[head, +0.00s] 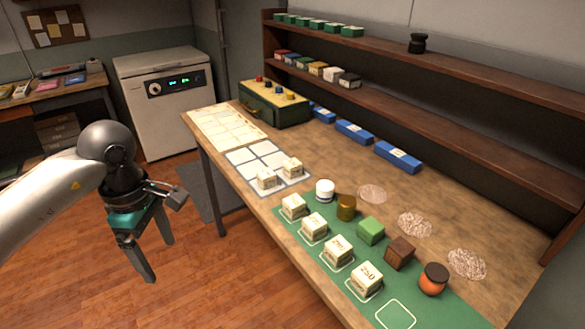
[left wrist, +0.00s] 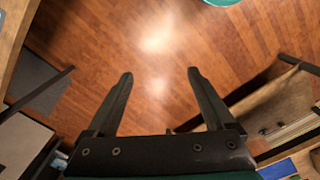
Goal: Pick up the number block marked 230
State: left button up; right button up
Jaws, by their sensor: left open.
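Several cream number blocks stand on the table in the head view. A row of them lies along the green mat (head: 317,262): a far block (head: 294,207), a second (head: 314,227), a third (head: 337,251) and a near block (head: 366,279) that seems to read 250. Two more, a left block (head: 266,180) and a right block (head: 292,168), sit on the white grid sheet (head: 243,156). The other markings are too small to read, so I cannot tell which is 230. My left gripper (head: 158,260) is open and empty, pointing down over the floor left of the table; its open fingers also show in the left wrist view (left wrist: 160,74).
A white jar (head: 325,190), brass cylinder (head: 346,207), green block (head: 370,231), brown cube (head: 399,252) and orange jar (head: 433,280) stand beside the number blocks. A green case (head: 275,105) and blue boxes (head: 354,132) stand farther back. Floor is clear under my gripper.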

pick_arm(q)
jog(key=shift+a+r, duration=0.1)
jog(key=shift+a, duration=0.15)
